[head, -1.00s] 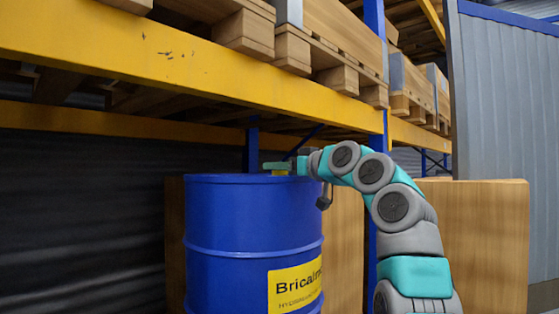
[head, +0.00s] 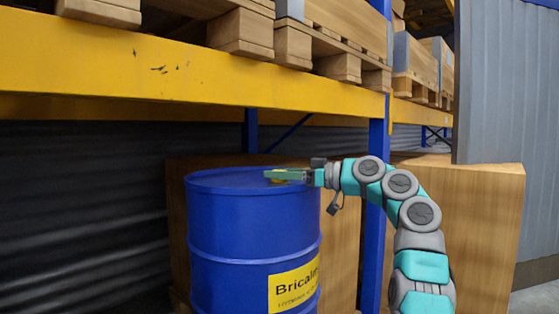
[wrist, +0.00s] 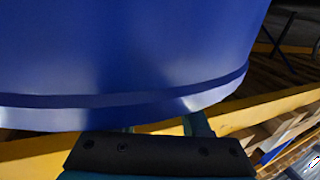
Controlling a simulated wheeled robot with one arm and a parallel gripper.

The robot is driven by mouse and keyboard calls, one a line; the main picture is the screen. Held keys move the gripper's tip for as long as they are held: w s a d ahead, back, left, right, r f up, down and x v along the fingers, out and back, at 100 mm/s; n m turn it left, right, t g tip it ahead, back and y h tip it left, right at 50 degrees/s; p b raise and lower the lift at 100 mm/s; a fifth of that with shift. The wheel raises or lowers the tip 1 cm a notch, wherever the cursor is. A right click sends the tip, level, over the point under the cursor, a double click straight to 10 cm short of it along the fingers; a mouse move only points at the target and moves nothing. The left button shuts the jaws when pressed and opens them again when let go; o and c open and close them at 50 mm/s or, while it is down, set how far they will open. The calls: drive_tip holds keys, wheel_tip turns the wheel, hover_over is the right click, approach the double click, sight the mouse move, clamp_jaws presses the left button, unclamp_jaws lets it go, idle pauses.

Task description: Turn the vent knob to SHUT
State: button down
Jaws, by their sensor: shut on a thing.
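A blue drum (head: 250,225) with a yellow label stands upright beside the rack. A small yellow piece, which looks like the vent knob (head: 279,181), shows on the right part of its lid, mostly covered by my gripper. My gripper (head: 276,175) reaches in level from the right, low over the lid, and is shut on this knob. The knob's pointer and any SHUT marking cannot be made out. In the wrist view the drum (wrist: 120,60) fills the upper part. The fingers (wrist: 163,128) show only partly there, and the knob is hidden.
A yellow rack beam (head: 150,75) runs above and behind the drum, with wooden pallets (head: 240,32) on top. A blue rack post (head: 375,220) and a large brown box (head: 470,215) stand behind my arm. A grey corrugated panel (head: 500,90) is at the right.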

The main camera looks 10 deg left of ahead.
drive_tip(key=shift+f+n+g+p, duration=0.15)
drive_tip(key=shift+n+g+p, duration=0.25)
drive_tip(key=shift+g+p, duration=0.25)
drive_tip(key=shift+c, duration=1.8)
unclamp_jaws()
drive_tip(key=d+b, duration=0.1)
drive_tip(key=d, duration=0.6)
drive_tip(key=shift+s+d, duration=0.3)
drive_tip(key=shift+d, duration=0.1)
